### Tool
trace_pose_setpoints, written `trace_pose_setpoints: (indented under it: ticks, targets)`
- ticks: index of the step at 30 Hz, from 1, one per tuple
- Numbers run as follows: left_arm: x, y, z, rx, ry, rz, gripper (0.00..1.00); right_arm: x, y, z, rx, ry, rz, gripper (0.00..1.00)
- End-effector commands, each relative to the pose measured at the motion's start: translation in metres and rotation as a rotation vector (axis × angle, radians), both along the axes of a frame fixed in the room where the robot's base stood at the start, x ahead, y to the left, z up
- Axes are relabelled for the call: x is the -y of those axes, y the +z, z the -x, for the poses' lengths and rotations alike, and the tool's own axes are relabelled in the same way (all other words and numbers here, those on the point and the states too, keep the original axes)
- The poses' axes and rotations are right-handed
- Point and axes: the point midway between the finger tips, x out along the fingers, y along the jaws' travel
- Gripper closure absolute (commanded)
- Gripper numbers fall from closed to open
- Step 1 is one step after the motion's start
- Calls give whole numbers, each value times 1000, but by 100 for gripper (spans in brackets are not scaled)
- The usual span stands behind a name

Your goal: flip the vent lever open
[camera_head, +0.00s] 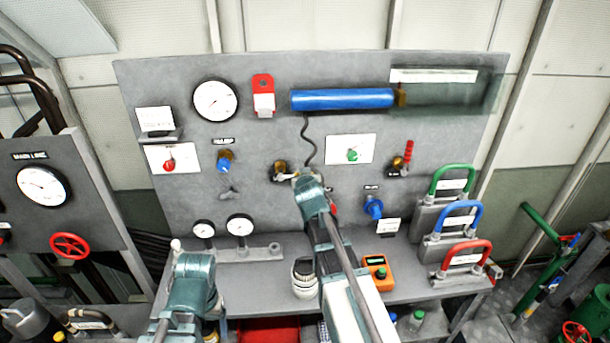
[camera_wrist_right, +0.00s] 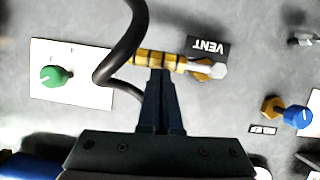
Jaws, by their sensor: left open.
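The vent lever (camera_wrist_right: 150,58), a yellow handle with black bands, lies nearly level in the right wrist view. It joins a brass and silver valve (camera_wrist_right: 212,71) beside the black VENT label (camera_wrist_right: 207,46). In the head view the brass vent valve (camera_head: 279,170) is left of my right gripper (camera_head: 297,177). In the right wrist view the fingers of my right gripper (camera_wrist_right: 159,80) are close together, their tips at the lever's edge; I cannot tell whether they touch it. My left gripper (camera_head: 195,264) is open, low at the left in front of the bench; its fingertips are hard to make out.
A black cable (camera_wrist_right: 122,50) curves close to my right fingers. The panel also holds a green knob (camera_head: 352,154), a blue knob (camera_head: 374,207) and a red-levered valve (camera_head: 403,160). Gauges (camera_head: 239,224) and an orange meter (camera_head: 378,269) stand along the bench.

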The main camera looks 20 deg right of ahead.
Motion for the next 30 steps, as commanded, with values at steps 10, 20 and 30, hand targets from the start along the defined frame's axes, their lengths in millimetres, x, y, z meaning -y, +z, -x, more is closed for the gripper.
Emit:
trace_pose_setpoints:
  ticks: [10, 20, 30]
  targets:
    - [0, -1, 0, 0, 0, 0, 24, 0, -1, 0, -2, -1, 1, 100]
    - [0, 1, 0, 0, 0, 0, 24, 0, 0, 1, -3, -1, 0, 100]
    - [0, 29, 0, -1, -2, 0, 24, 0, 29, 10, -1, 1, 2, 100]
